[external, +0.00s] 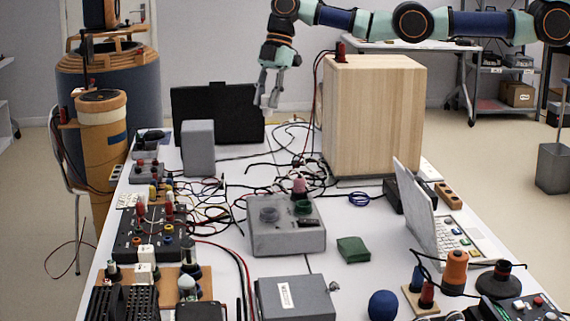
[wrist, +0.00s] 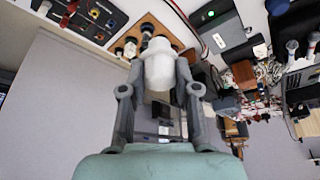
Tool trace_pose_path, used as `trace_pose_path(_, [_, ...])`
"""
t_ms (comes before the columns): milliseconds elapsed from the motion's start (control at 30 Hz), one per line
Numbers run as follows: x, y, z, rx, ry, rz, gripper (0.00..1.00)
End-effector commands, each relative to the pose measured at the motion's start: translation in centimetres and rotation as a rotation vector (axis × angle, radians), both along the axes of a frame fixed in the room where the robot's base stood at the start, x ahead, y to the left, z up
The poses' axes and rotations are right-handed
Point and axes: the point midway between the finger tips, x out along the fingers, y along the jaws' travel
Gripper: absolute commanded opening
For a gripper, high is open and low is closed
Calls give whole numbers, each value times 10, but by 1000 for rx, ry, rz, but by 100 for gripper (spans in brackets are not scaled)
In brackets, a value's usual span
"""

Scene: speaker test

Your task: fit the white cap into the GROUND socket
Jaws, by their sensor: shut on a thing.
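My gripper (external: 267,92) hangs from the arm at the top centre of the external view, high above the far part of the table. In the wrist view my gripper (wrist: 160,76) is shut on a white rounded cap (wrist: 160,68), with one finger on each side. The cap is hard to make out between the fingers in the external view. I cannot tell which socket is GROUND, as the labels are too small to read. A wooden board with dark round terminals (wrist: 130,46) shows beyond the cap in the wrist view, partly hidden by it.
The table is crowded with wired boxes. A tall wooden cabinet (external: 373,115) stands right of my gripper, and a black case (external: 217,112) stands to its left. A grey box with knobs (external: 284,236) sits mid-table. An open laptop-like device (external: 419,209) stands at right.

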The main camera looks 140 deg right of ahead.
Motion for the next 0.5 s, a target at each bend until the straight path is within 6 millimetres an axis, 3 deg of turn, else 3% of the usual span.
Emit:
trace_pose_path(233, [-38, 7, -39, 2, 4, -172, 7])
trace_pose_path(500, [-79, 36, -57, 0, 2, -312, 7])
